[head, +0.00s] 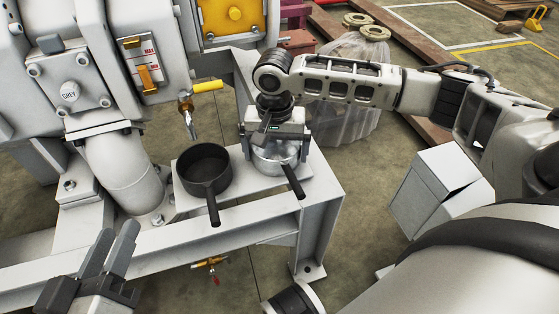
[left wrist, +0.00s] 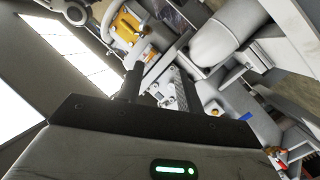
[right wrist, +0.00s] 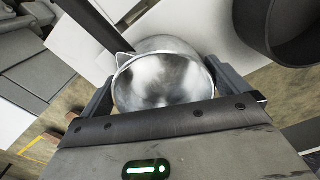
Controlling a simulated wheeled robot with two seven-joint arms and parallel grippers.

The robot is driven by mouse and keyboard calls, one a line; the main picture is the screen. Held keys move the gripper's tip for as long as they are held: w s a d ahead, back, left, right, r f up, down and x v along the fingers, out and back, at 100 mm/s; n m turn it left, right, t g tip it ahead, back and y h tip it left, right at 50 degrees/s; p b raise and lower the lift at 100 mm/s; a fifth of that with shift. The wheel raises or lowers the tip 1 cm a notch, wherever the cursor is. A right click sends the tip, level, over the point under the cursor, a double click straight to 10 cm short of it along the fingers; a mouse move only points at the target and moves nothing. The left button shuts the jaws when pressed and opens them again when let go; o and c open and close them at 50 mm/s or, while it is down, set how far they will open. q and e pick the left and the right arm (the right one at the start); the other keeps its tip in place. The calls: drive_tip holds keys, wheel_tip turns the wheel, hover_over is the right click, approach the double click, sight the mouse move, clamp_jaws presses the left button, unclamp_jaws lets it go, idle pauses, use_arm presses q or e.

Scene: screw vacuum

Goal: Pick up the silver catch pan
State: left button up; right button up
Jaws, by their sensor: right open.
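The silver catch pan (head: 268,163) sits on the white steel stand, its dark handle (head: 293,181) pointing toward the lower right. My right gripper (head: 275,149) is over it, pointing down, with its jaws open. In the right wrist view the silver bowl (right wrist: 165,80) fills the space between the two fingers, one on each side; I cannot tell whether they touch it. My left gripper (head: 112,255) is at the lower left, away from the pan, with its fingers apart and nothing visible between them.
A black pan (head: 206,168) stands just left of the silver one on the same stand (head: 322,205). A brass valve with a yellow handle (head: 207,86) hangs above and behind it. A white box (head: 437,188) is on the floor to the right.

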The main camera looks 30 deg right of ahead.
drive_tip(key=c, duration=0.8)
drive_tip(key=shift+r, duration=0.2)
